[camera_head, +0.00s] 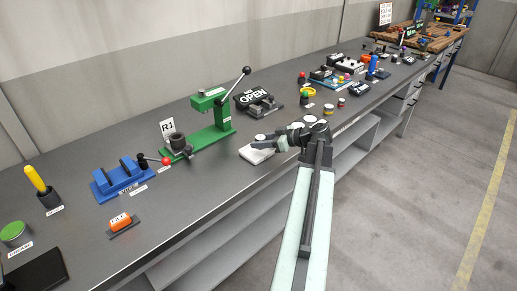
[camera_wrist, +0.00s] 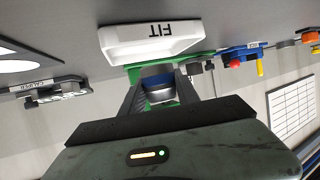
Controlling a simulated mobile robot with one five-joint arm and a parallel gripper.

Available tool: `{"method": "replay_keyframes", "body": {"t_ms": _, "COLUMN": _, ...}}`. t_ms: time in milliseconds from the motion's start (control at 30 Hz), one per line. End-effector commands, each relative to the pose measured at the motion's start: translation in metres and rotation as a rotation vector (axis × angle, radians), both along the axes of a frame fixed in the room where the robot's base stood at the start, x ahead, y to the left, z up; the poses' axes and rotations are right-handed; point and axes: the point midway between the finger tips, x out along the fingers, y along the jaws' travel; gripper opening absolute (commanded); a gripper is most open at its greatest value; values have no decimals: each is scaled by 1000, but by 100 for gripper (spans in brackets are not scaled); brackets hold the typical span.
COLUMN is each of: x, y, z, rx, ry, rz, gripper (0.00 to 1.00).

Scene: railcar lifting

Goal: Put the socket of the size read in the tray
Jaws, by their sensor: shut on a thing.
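A shallow white tray (camera_head: 254,155) lies near the bench's front edge, left of my gripper's wrist. In the wrist view the tray (camera_wrist: 150,42) is upside down and carries the label FIT. My gripper (camera_head: 262,142) is over or beside the tray, with its fingers pointing left along the bench. In the wrist view my gripper (camera_wrist: 161,88) is shut on a small metallic thing that looks like a socket (camera_wrist: 160,96). Its size marking cannot be read, and the fingers hide much of it.
A green press (camera_head: 217,120) stands left of the tray, with a blue holder (camera_head: 122,183) farther left. Small round pieces lie to the right. Bare bench shows in front of the press.

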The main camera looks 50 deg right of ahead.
Motion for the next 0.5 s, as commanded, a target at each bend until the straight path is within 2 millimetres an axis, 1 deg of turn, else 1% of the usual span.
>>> {"method": "replay_keyframes", "body": {"t_ms": 167, "x": 5, "y": 0, "z": 0, "rx": 1, "ry": 0, "rz": 0, "gripper": 0}}
{"method": "replay_keyframes", "body": {"t_ms": 267, "x": 18, "y": -2, "z": -2, "rx": 0, "ry": 0, "rz": 1, "gripper": 0}}
{"method": "replay_keyframes", "body": {"t_ms": 300, "x": 16, "y": -2, "z": -16, "rx": 1, "ry": 0, "rz": -1, "gripper": 0}}
{"method": "replay_keyframes", "body": {"t_ms": 400, "x": 15, "y": -2, "z": -36, "rx": 1, "ry": 0, "rz": -1, "gripper": 0}}
{"method": "replay_keyframes", "body": {"t_ms": 500, "x": 15, "y": -2, "z": -41, "rx": 1, "ry": 0, "rz": -1, "gripper": 0}}
